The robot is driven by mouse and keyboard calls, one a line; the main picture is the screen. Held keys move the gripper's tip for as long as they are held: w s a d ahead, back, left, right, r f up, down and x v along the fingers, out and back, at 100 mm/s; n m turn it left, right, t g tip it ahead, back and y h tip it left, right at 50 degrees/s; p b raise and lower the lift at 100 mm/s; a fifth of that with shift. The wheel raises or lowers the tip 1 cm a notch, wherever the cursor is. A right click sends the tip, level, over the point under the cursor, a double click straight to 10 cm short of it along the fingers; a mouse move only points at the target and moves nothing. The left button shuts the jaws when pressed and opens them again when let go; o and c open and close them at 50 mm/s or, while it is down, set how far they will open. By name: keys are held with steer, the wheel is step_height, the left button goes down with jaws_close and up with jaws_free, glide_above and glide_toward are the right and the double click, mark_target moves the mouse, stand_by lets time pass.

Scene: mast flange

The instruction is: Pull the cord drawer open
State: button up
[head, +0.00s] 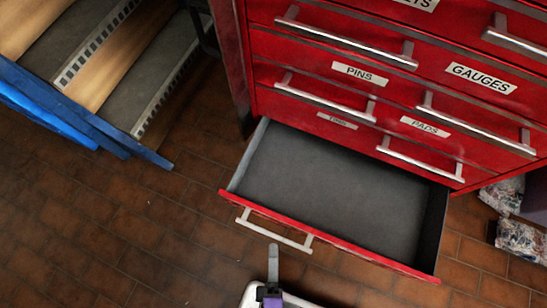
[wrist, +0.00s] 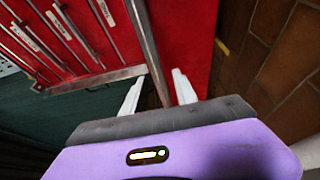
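A red drawer (head: 330,190) at the bottom left of the cabinet stands pulled well out, its grey interior empty. No label reading "cord" is legible, and this drawer's front face is mostly hidden from above. Its pale bar handle (head: 275,235) is on the front. My gripper (head: 273,250) is low in front of the drawer, close to that handle. In the wrist view, the two white fingers of my gripper (wrist: 157,88) are apart, with a metal bar (wrist: 145,45) passing between them and gaps on both sides. I cannot tell whether this bar is the handle or the drawer's rim.
The red cabinet (head: 300,72) has several shut drawers with bar handles, labelled PINS, GAUGES and PADS among others. A blue-edged unit (head: 85,115) with wooden and grey slats stands at left. Patterned bundles (head: 520,240) lie at right. The brown tiled floor in front is clear.

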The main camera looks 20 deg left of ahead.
steer(key=shift+v, duration=1.45)
